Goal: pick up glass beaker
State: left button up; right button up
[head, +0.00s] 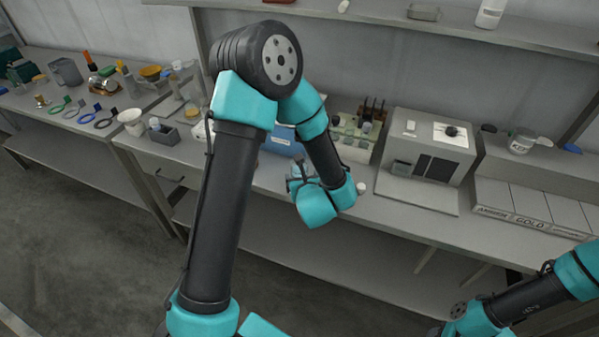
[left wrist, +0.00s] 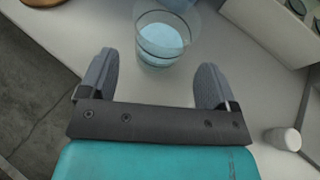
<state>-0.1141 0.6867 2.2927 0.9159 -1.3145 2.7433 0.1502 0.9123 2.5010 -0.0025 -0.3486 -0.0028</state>
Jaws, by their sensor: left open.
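The glass beaker (left wrist: 165,42) shows at the top middle of the left wrist view. It is clear, stands upright on the grey bench top and holds pale blue contents. My left gripper (left wrist: 156,64) is open and empty, with its two dark grey fingers spread on either side just short of the beaker. In the head view my left gripper (head: 299,178) is low over the bench's front part, and I cannot make out the beaker clearly there. My right arm shows at the lower right of the head view, but its gripper is not in view.
A small white cap (left wrist: 284,138) stands on the bench to the right of my gripper. A blue box (head: 283,142) is behind the gripper. A grey instrument (head: 425,150) stands to the right, with a rack of bottles (head: 355,137) beside it. The bench's front edge is close.

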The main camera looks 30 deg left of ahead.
aim_at(300, 173)
pick_arm(q)
jog(key=shift+x, duration=2.6)
jog(key=shift+f, duration=0.1)
jog(key=shift+c, duration=0.3)
jog(key=c, duration=1)
jog(key=shift+r, duration=0.8)
notch_tip(300, 173, up, 2)
jog(key=s+d+r, duration=0.1)
jog(key=s+d, duration=0.7)
jog(key=s, duration=0.6)
jog(key=shift+d+r, duration=0.15)
jog(key=shift+r, duration=0.05)
